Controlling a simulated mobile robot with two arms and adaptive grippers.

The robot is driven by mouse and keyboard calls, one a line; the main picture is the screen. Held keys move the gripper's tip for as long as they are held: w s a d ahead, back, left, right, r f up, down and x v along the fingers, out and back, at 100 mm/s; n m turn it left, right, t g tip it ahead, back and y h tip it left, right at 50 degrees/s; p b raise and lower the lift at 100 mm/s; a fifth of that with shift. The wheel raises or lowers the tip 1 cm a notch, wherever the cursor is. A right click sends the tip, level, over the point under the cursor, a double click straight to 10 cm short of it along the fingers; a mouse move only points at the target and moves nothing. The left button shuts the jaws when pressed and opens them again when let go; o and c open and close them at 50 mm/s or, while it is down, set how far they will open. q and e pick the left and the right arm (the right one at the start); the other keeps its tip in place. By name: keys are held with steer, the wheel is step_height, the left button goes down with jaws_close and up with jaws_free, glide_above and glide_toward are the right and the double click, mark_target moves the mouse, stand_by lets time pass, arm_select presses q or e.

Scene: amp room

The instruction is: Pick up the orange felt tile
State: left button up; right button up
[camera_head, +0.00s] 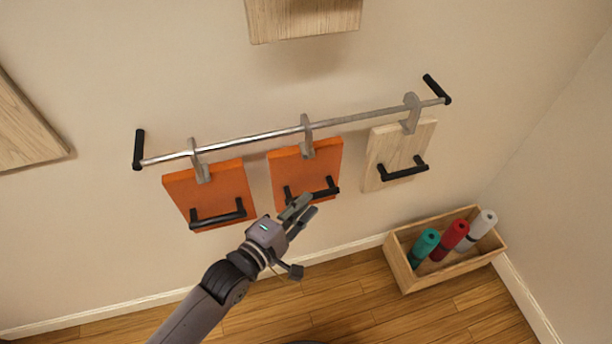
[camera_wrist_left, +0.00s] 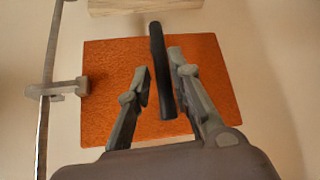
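Two orange felt tiles hang by grey hooks from a metal rail: the left one (camera_head: 226,181) and the middle one (camera_head: 289,168). Each has a black bar handle on its face. My left gripper (camera_head: 300,212) is at the lower part of the middle tile, close to its handle (camera_head: 318,193). In the left wrist view the middle tile (camera_wrist_left: 108,85) fills the centre. There the fingers of my left gripper (camera_wrist_left: 158,65) are apart, with the handle (camera_wrist_left: 157,45) showing between them; no contact is clear. My right gripper is not in view.
The rail (camera_head: 250,137) is fixed to the wall; a pale wooden tile (camera_head: 378,150) hangs at its right. A wooden box (camera_head: 405,268) with several rolls stands on the floor at right. Wooden panels (camera_head: 300,18) are above and at left (camera_head: 25,130).

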mark_target(316, 193)
arm_select(q)
steer(key=x, duration=0.5)
steer(key=shift+s+f, duration=0.1)
steer(key=shift+s, duration=0.1)
jaws_close()
